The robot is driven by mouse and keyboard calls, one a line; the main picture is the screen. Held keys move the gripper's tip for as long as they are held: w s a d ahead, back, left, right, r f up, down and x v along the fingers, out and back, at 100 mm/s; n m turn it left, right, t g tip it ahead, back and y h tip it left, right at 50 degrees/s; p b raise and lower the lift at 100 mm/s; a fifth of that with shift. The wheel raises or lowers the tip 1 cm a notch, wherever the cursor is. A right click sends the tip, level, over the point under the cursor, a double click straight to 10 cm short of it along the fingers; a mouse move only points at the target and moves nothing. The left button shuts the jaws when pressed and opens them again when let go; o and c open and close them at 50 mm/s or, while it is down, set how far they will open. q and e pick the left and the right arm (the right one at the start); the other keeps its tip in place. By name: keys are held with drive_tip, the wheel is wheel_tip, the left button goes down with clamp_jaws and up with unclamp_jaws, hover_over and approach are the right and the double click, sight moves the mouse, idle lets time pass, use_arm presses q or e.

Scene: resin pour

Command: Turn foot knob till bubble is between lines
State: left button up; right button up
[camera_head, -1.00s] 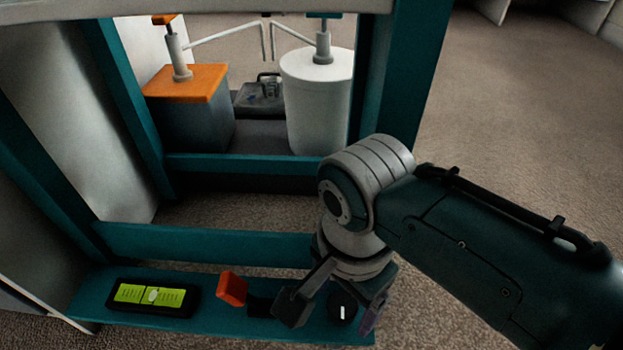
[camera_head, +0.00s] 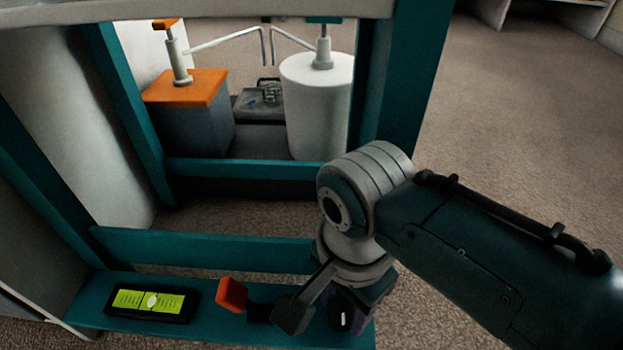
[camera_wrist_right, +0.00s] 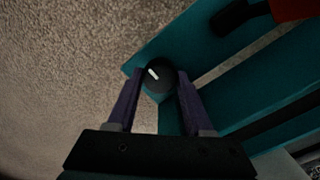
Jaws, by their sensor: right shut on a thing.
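The black round foot knob (camera_head: 343,322) with a white mark is at the right end of the teal lower ledge. It also shows in the right wrist view (camera_wrist_right: 158,74), its mark slanting to the upper left. My right gripper (camera_wrist_right: 160,82) has its purple fingers on either side of the knob and is shut on it. In the head view this gripper (camera_head: 348,304) partly hides the knob. The level (camera_head: 195,303) is a black frame with a yellow-green vial; its pale bubble (camera_head: 152,301) is near the vial's middle. The lines are too small to judge exactly. My left gripper is out of view.
Teal posts and rails surround the ledge. An orange-lidded container (camera_head: 190,115) and a white drum (camera_head: 318,105) stand behind. Open carpet lies right.

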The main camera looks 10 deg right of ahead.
sight(343, 311)
clamp_jaws()
drive_tip(key=shift+r+n+p, duration=0.15)
drive_tip(key=shift+n+p, duration=0.85)
drive_tip(key=shift+n, duration=0.1)
drive_tip(key=shift+n+p, duration=0.75)
drive_tip(key=shift+n, duration=0.95)
drive_tip(key=shift+f, duration=0.2)
drive_tip(key=o, duration=1.3)
unclamp_jaws()
drive_tip(key=shift+r, duration=0.1)
wheel_tip(343, 311, up, 10)
drive_tip(key=p, duration=0.9)
drive_tip(key=shift+p, duration=0.3)
